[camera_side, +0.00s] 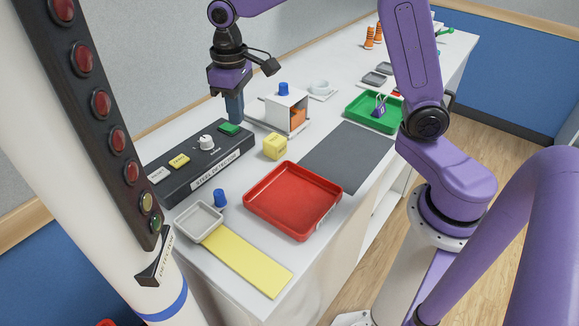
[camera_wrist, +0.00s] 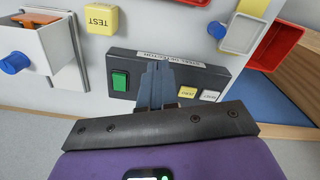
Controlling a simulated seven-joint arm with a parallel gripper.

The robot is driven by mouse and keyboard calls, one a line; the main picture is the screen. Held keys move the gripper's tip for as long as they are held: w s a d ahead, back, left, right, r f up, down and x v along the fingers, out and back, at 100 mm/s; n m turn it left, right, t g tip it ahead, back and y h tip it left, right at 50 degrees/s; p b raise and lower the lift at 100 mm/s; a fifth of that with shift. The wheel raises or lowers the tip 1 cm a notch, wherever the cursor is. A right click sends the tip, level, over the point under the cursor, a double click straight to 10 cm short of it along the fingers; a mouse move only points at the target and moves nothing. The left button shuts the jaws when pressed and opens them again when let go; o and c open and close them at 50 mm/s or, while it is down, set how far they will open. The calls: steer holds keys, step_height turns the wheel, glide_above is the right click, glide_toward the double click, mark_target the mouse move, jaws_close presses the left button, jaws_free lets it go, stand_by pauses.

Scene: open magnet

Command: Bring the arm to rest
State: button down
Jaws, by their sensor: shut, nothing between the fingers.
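My gripper (camera_side: 236,115) points straight down with its fingers together and nothing between them. It is over the far end of a dark steel detector box (camera_side: 205,170), near a green button (camera_side: 229,128). In the wrist view, my fingers (camera_wrist: 156,68) reach across the box (camera_wrist: 200,75) beside the green button (camera_wrist: 120,81). They hide the middle of the panel, where the side view shows a white knob (camera_side: 206,142). I cannot tell whether the fingertips touch the box. A yellow button (camera_side: 179,161) and a white button (camera_side: 157,174) are at its near end.
A yellow TEST cube (camera_side: 275,147) and a white box with a blue knob (camera_side: 287,110) stand close by. A red tray (camera_side: 293,200), grey tray (camera_side: 198,220) and blue cylinder (camera_side: 220,197) are nearer. The dark mat (camera_side: 345,157) is bare. A lamp column (camera_side: 110,130) stands at left.

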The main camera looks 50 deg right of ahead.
steer(key=s+d+f+n, duration=0.1)
steer(key=s+n, duration=0.3)
steer(key=s, duration=1)
steer(key=s+d+n, duration=0.4)
steer(key=s, duration=1)
steer(key=shift+d+f, duration=0.35)
steer(key=shift+s, duration=0.1)
